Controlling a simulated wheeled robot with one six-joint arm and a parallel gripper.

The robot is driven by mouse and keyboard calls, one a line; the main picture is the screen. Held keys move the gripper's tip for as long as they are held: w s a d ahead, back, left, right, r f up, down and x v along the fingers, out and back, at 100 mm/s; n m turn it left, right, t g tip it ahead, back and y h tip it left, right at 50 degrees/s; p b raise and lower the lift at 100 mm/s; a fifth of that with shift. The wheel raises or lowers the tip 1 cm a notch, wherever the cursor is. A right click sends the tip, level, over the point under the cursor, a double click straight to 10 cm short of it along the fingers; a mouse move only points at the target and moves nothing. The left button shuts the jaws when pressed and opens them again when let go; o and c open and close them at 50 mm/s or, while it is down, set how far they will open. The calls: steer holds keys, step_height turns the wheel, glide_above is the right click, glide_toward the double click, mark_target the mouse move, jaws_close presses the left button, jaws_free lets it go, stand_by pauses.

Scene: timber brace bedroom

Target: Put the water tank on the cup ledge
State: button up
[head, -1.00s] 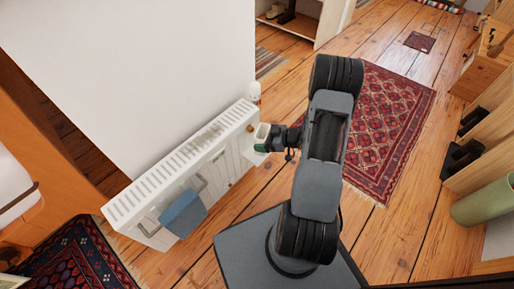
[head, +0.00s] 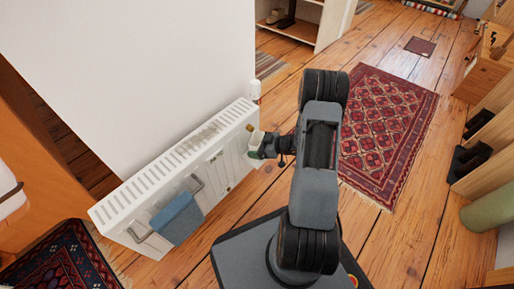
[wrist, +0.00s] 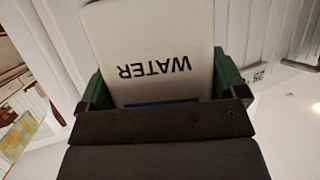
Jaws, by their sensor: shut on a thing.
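The water tank (wrist: 150,45) is a pale box with the word WATER printed upside down in the wrist view. My gripper (wrist: 165,92) has green fingers, one on each side of the tank, and is shut on it. I cannot make out the cup ledge in either view.
The white radiator (head: 170,172) stands along a white wall (head: 130,70), with a blue cloth (head: 177,219) hanging on its front. A red patterned rug (head: 388,130) lies to the right on the plank floor. Wooden furniture (head: 485,160) lines the right edge.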

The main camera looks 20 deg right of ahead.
steer(key=o, duration=0.9)
